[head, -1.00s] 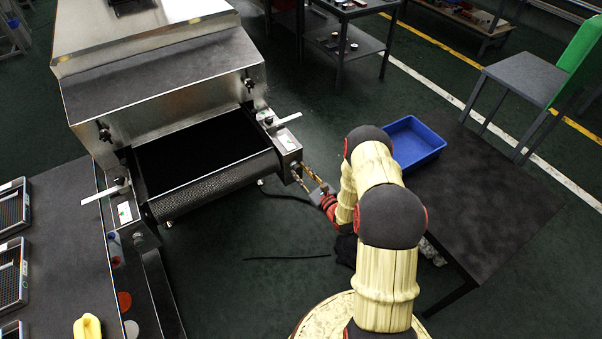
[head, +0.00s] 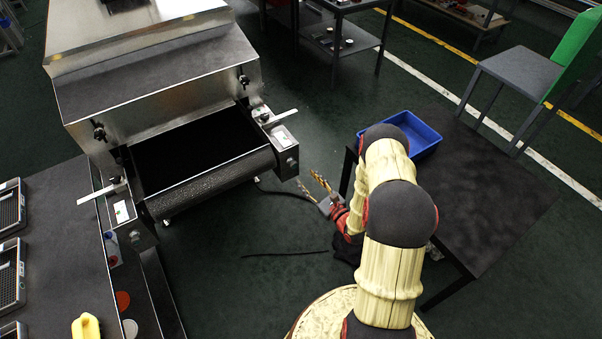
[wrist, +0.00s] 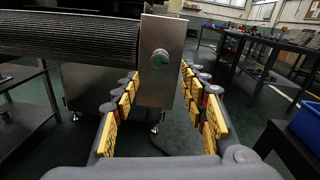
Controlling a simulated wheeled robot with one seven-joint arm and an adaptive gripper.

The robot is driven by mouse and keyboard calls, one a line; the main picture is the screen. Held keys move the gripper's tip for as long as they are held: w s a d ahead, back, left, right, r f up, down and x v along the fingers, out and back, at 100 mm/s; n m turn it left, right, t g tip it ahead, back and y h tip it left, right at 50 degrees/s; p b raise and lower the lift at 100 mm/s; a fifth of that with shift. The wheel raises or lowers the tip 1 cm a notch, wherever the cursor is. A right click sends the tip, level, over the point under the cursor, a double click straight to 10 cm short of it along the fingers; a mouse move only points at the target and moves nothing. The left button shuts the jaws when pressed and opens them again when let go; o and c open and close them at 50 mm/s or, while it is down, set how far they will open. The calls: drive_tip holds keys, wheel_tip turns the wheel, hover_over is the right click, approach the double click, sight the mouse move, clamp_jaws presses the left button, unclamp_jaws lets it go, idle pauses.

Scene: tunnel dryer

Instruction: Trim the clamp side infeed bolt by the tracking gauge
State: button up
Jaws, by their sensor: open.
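The dryer's infeed roller (head: 215,182) spans two end blocks. The right end block (head: 284,150) faces my gripper. The wrist view shows a round silver bolt (wrist: 159,59) with a greenish centre on this block's end face. My gripper (head: 308,181) is open and empty, apart from the block in the head view. Its yellow-padded fingers (wrist: 160,88) spread on either side of the bolt in the wrist view. A white gauge plate (head: 281,137) with a pale pointer (head: 280,118) sits on the right block. Its reading is too small to tell. I cannot tell which side is the clamp side.
A dark table (head: 490,205) with a blue bin (head: 418,140) stands right of my arm. A grey chair with a green back (head: 575,55) is beyond it. A bench with trays (head: 50,250) is at left. A dark cable lies on the floor.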

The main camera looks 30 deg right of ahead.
drive_tip(key=shift+s+d, duration=0.2)
drive_tip(key=shift+s, duration=2.15)
